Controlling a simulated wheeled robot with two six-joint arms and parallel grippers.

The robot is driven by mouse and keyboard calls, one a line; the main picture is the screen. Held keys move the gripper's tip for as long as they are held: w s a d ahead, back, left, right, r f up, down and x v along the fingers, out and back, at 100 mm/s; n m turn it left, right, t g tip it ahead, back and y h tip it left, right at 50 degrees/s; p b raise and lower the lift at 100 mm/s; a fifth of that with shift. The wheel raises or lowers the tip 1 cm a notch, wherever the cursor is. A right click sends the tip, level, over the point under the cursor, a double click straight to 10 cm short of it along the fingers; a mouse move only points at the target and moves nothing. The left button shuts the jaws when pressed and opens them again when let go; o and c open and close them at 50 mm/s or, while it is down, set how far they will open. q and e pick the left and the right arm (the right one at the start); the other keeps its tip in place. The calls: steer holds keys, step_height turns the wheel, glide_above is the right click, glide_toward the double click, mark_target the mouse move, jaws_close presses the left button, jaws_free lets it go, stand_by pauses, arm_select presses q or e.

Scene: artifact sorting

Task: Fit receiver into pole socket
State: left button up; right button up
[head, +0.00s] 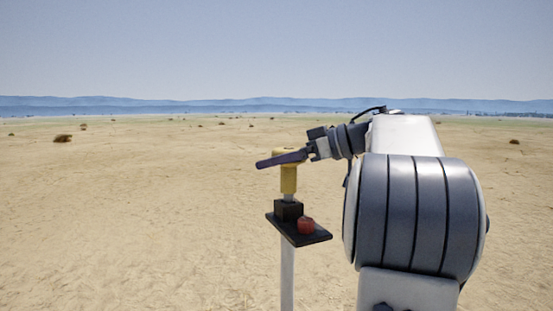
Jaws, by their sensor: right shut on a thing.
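The receiver (289,181) is a yellow, upright piece with a wider top and a narrower grey lower end. My right gripper (282,159) reaches in from the right and is shut on the receiver near its top. The receiver stands directly over a black block (288,210), which looks like the socket on the pole (287,272). Its lower end meets the top of the block; how deep it sits inside cannot be told. The block is on a dark plate at the top of the pale pole. My left gripper is not in view.
A small red round piece (306,225) sits on the dark plate (302,238), right of the block. Open sandy ground surrounds the pole, with scattered low shrubs (63,138) far off. The left side is clear.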

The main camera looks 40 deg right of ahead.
steer(key=shift+f+b, duration=0.5)
steer(key=shift+f, duration=0.35)
steer(key=o, duration=1.4)
steer(key=shift+s+d, duration=0.15)
steer(key=shift+s, duration=0.1)
steer(key=b+v, duration=0.2)
steer(key=v, duration=0.8)
steer(key=shift+r, duration=0.15)
steer(key=shift+w, duration=0.1)
